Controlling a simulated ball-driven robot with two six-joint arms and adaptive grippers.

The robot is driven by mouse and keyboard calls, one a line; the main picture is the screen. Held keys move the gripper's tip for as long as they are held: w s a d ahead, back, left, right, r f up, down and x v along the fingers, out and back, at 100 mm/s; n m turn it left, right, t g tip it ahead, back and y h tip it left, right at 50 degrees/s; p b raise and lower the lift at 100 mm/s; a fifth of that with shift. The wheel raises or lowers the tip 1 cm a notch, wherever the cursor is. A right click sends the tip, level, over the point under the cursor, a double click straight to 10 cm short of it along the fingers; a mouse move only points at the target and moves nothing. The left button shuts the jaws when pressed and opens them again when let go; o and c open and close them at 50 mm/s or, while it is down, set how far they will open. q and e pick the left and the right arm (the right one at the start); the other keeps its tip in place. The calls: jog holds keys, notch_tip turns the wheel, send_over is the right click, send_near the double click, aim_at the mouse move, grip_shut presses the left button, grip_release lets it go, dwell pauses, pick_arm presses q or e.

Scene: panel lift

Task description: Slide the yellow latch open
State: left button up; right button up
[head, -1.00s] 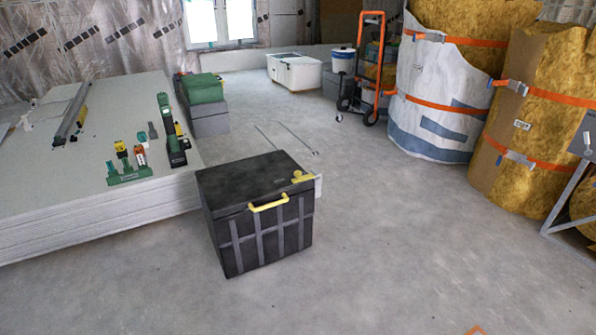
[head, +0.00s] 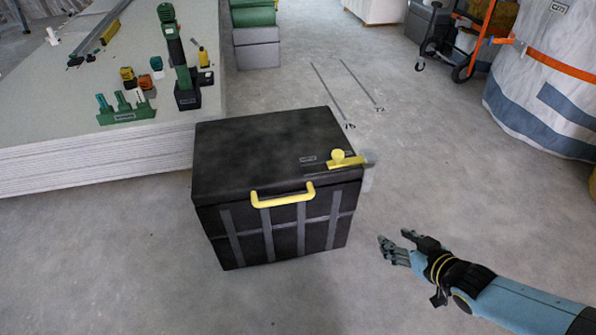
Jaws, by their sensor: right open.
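The yellow latch (head: 345,162) lies on top of the black box (head: 265,155), near its front right corner. It has a round yellow knob, and a grey piece (head: 368,158) sits at its right end, at the box edge. The box lid is closed, and a yellow handle (head: 283,199) is on its front. My right gripper (head: 394,243) is to the right of the box, apart from it and nearer to me than the latch. It is open and empty. My left gripper is out of view.
A stack of boards (head: 100,160) with tools on it stands to the left of the box. Grey and green cases (head: 256,48) stand behind. The floor around the box is mostly clear.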

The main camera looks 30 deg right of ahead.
jog(key=w+r+t+y+b, duration=0.2)
jog(key=w+r+t+b, duration=0.2)
jog(key=w, duration=0.4)
jog(key=n+t+y+b, duration=0.2)
jog(key=b, duration=0.2)
send_near(342, 157)
jog(key=w, duration=0.3)
jog(key=w+a+b, duration=0.1)
jog(key=w, duration=0.2)
jog(key=w+b, duration=0.1)
jog(key=w, duration=0.1)
jog(key=shift+w+a+f, duration=0.25)
jog(key=shift+w+a, duration=0.05)
jog(key=shift+w, duration=0.1)
jog(key=shift+w+a+b, duration=0.1)
jog(key=shift+w+b, duration=0.2)
jog(key=shift+w, duration=0.2)
jog(key=shift+w+a+r, duration=0.1)
jog(key=shift+w+r, duration=0.1)
jog(key=shift+w, duration=0.55)
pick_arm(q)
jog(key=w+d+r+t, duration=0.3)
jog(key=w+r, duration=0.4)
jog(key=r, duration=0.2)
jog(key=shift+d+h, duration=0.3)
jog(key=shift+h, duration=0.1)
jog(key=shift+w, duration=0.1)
pick_arm(e)
grip_shut()
